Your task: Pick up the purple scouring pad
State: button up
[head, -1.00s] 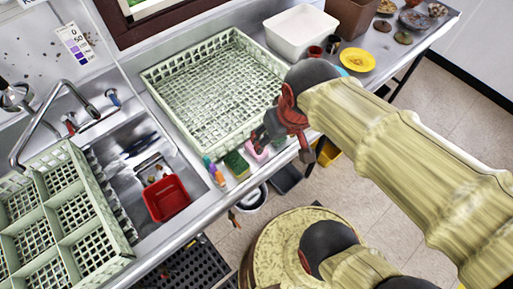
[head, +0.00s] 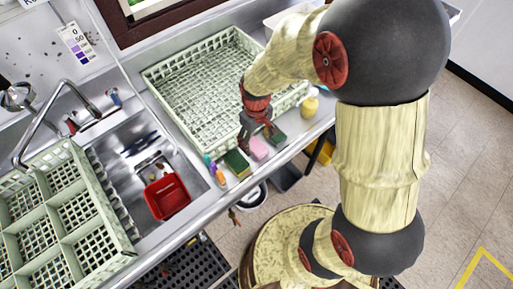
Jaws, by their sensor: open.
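A small pinkish-purple pad (head: 259,149), which looks like the purple scouring pad, lies on the steel counter's front strip in the head view. A green pad (head: 236,163) lies to its left and another green pad (head: 279,138) to its right. My gripper (head: 257,138) is open and empty, pointing down just behind and above the pinkish-purple pad. Its fingers are spread to either side of the pad's far edge. I cannot tell the exact height gap. The pad's front is in plain view.
A pale green rack (head: 158,82) stands close behind the pads. A yellow bottle (head: 310,106) is to the right, and small coloured items (head: 214,170) are to the left. A sink holds a red tub (head: 167,196).

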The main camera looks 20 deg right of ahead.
aim_at(256, 146)
jog(key=f, duration=0.2)
jog(key=f+b, duration=0.1)
jog(key=f, duration=0.1)
jog(key=w+f, duration=0.1)
jog(key=f, duration=0.1)
jog(key=shift+d+b, duration=0.25)
jog(key=shift+b, duration=0.05)
jog(key=shift+c, duration=1.1)
jog(key=c, duration=0.7)
jog(key=shift+c, duration=0.4)
jog(key=shift+r, duration=0.1)
